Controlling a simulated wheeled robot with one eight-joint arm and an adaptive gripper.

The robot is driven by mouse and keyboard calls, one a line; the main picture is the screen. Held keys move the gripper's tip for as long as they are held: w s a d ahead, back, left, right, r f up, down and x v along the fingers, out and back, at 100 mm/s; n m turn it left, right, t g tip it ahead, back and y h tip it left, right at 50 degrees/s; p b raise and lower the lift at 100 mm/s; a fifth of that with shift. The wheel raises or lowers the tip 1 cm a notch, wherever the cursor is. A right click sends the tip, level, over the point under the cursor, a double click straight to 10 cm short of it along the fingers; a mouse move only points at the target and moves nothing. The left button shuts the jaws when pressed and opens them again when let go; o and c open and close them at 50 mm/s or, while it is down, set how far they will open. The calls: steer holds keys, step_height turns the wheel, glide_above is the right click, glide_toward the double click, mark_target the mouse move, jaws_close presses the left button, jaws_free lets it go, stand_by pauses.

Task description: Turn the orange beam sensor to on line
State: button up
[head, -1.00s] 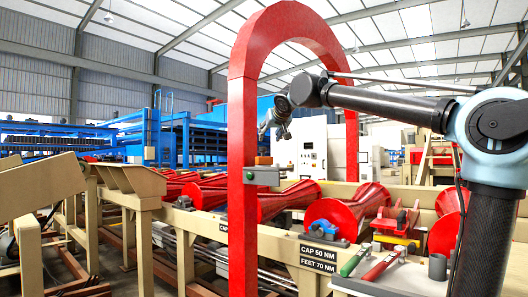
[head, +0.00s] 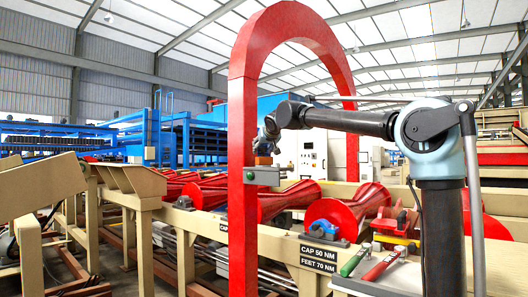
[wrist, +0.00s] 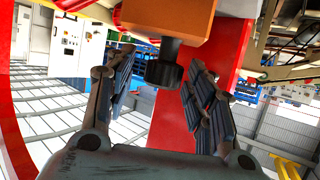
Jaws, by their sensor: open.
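The orange beam sensor (head: 263,160) sits on a grey bracket (head: 268,177) on the near post of the red arch (head: 242,190). In the wrist view the sensor's orange body (wrist: 175,18) fills the top middle, with a black cylindrical part (wrist: 165,66) pointing down from it. My gripper (head: 268,137) is just above the sensor in the head view. In the wrist view my gripper (wrist: 158,88) is open, its ribbed fingers apart on either side of the black part. I cannot tell whether either finger touches it.
Red rollers (head: 338,216) on a beige frame run behind the arch. A white tray (head: 400,272) holds a green-handled tool (head: 355,260) and a red-handled tool (head: 380,266) at the lower right. A white cabinet (head: 312,150) stands beyond the arch.

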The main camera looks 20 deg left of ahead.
steer(key=shift+c, duration=0.6)
steer(key=c, duration=1)
steer(key=shift+o, duration=0.2)
steer(key=shift+d+f+n+g+y, duration=0.1)
steer(key=shift+f+n+g+y, duration=0.05)
steer(key=shift+n+g+y, duration=0.85)
steer(key=shift+w+n+g+y, duration=0.1)
steer(key=shift+n+g+y, duration=1.05)
steer(key=shift+n, duration=0.55)
steer(key=shift+r, duration=0.2)
steer(key=o, duration=1.1)
